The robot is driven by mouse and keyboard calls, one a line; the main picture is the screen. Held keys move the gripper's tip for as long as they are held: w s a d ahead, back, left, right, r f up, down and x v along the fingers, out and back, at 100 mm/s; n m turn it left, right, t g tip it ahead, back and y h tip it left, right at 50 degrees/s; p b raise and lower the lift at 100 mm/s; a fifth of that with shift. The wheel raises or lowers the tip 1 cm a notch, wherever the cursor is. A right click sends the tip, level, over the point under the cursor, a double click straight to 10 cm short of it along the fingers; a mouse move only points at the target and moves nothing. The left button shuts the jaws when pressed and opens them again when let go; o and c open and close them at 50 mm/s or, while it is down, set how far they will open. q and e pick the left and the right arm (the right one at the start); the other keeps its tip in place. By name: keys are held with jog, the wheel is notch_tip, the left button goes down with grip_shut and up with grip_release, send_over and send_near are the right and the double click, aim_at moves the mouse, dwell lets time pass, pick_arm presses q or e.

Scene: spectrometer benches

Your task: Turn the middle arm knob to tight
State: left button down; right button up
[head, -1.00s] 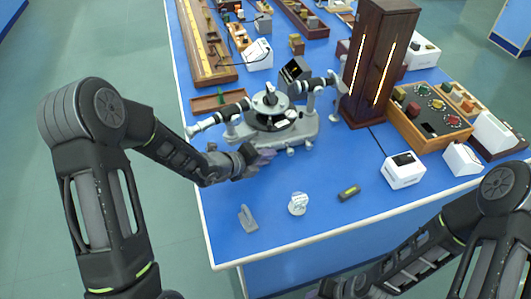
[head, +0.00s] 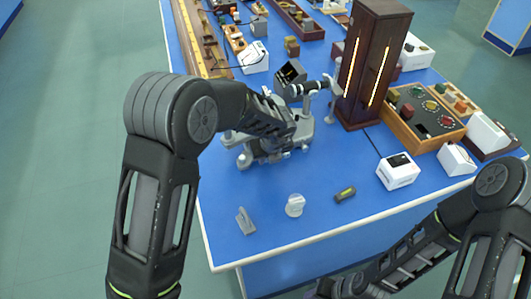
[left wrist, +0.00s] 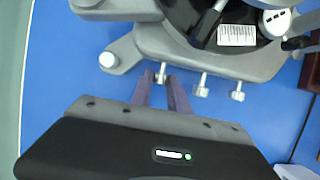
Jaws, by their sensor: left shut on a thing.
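The grey spectrometer (head: 262,155) stands on the blue bench, and my left forearm hides much of it in the head view. In the left wrist view its grey base (left wrist: 205,55) has small silver knobs along the near edge: one at the left (left wrist: 160,70), a second (left wrist: 202,87) and a third (left wrist: 238,94). My left gripper (left wrist: 161,78) has its two purple fingers closed around the leftmost of these knobs. I cannot tell the knobs' labels or how tight they are. My right gripper (head: 325,289) shows only partly at the bottom edge of the head view.
A clear round piece (head: 294,205), a grey bracket (head: 245,220) and a small level (head: 345,194) lie on the bench front. White boxes (head: 398,172) and a dark wooden lamp tower (head: 372,70) stand to the right.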

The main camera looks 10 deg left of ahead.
pick_arm(q)
jog(key=shift+w+d+m+g+y+p, duration=0.1)
jog(key=shift+m+g+y+p, duration=0.1)
jog(key=shift+g+y+p, duration=0.3)
jog(key=shift+w+d+m+g+y+p, duration=0.1)
jog(key=shift+m+g+y+p, duration=0.15)
jog(key=shift+y+p, duration=0.45)
jog(key=shift+s, duration=0.1)
jog(key=c, duration=1.5)
grip_release()
jog(key=shift+f, duration=0.1)
jog(key=shift+c, duration=0.2)
jog(key=shift+d, duration=0.1)
jog(key=b+v, duration=0.1)
jog(key=v, duration=0.6)
jog(key=shift+d+r+b, duration=0.2)
jog(key=shift+r+b, duration=0.15)
jog(key=shift+b, duration=0.05)
